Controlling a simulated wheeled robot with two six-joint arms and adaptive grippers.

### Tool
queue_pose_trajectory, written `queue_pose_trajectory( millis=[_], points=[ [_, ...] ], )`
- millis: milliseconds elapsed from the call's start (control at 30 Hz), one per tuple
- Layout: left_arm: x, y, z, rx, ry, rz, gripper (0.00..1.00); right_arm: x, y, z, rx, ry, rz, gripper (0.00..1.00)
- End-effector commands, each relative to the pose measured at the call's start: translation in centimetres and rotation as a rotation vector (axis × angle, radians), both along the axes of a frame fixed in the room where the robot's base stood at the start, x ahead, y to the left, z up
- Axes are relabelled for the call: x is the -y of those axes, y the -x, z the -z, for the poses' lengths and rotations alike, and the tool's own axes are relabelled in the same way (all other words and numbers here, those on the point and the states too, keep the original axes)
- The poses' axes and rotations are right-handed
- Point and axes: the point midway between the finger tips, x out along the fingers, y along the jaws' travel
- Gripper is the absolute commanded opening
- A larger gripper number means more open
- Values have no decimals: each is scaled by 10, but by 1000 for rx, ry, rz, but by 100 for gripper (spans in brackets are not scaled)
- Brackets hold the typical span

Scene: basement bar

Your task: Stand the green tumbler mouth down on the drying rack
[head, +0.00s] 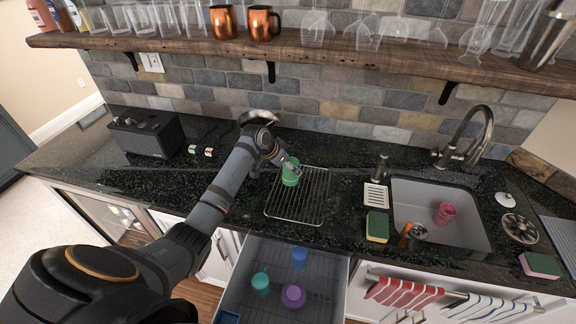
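The green tumbler (291,174) is at the far left end of the wire drying rack (298,221), which lies on the dark counter left of the sink. My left gripper (289,163) is at the tumbler's upper part, with a finger across it, and appears shut on it. The other finger is mostly hidden. I cannot tell whether the tumbler touches the rack wires or which way its mouth faces. The rest of the rack is bare. My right gripper is not in view.
An open drawer below holds a teal cup (261,282), a purple cup (293,297) and a blue cup (300,257). The sink (455,228) holds a pink tumbler (445,213). A sponge (377,227) stands right of the rack. A wooden shelf (330,55) with glassware hangs above.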

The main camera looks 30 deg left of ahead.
Motion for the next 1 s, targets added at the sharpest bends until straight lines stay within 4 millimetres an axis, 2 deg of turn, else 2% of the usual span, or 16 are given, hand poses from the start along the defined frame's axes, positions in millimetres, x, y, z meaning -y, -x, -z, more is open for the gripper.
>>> queue_pose_trajectory(
  millis=[233,333,467,700,833,1000],
  points=[
    [0,1,0,-2,-1,0,82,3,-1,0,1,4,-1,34],
    [-2,3,-5,1,-2,-1,82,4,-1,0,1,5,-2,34],
    [-7,16,-26,2,-5,0,82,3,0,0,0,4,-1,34],
    [-19,45,-75,2,-7,0,82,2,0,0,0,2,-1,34],
    [-22,55,-92,0,-4,-1,82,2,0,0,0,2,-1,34],
    [-23,61,-100,-1,0,0,82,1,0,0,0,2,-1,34]
  ],
)
